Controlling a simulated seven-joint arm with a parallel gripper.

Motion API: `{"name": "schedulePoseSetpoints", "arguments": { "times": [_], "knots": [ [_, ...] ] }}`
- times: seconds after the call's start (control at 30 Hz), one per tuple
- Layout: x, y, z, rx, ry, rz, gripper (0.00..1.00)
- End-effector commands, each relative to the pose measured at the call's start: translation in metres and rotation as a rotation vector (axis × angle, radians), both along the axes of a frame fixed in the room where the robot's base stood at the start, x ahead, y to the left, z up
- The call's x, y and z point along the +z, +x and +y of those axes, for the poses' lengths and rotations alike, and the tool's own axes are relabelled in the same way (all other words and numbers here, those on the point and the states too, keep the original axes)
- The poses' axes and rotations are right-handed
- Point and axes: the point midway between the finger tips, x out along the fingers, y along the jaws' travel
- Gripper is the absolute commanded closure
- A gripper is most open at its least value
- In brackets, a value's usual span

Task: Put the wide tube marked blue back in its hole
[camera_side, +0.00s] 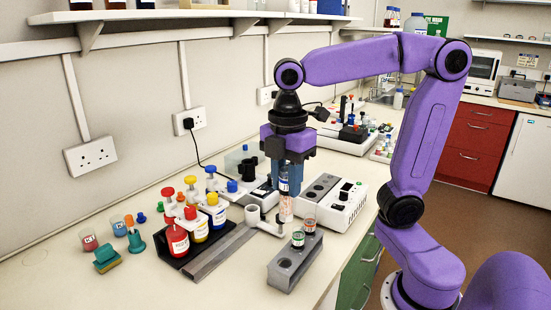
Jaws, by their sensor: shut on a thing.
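My gripper (284,180) is shut on a clear wide tube with a blue mark (285,208). The tube is upright, with its lower end close behind the grey rack (287,277); I cannot tell whether it touches anything. The grey rack stands near the bench's front edge. It holds a tube marked green (298,240) and a tube marked red (309,226). A dark spot on the rack's near part looks like an empty hole. The far end of the rack is partly behind the tubes.
A white device with a grey block (343,207) stands right of the tube. A white-armed stand (254,217) is close on the left. Red, yellow and blue bottles (178,240) stand in a black tray further left.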

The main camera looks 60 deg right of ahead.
Motion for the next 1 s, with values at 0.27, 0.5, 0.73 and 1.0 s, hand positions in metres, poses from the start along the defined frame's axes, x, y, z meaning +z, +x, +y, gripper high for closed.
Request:
{"name": "schedulePoseSetpoints", "arguments": {
  "times": [0.27, 0.5, 0.73, 1.0],
  "knots": [
    [-0.063, 0.000, -0.001, -0.002, -0.002, 0.003, 1.00],
    [-0.083, 0.001, 0.000, -0.002, 0.001, 0.000, 1.00],
    [-0.094, 0.001, 0.000, -0.003, 0.000, 0.001, 1.00],
    [-0.108, 0.001, 0.000, -0.003, 0.000, 0.001, 1.00]
  ]
}}
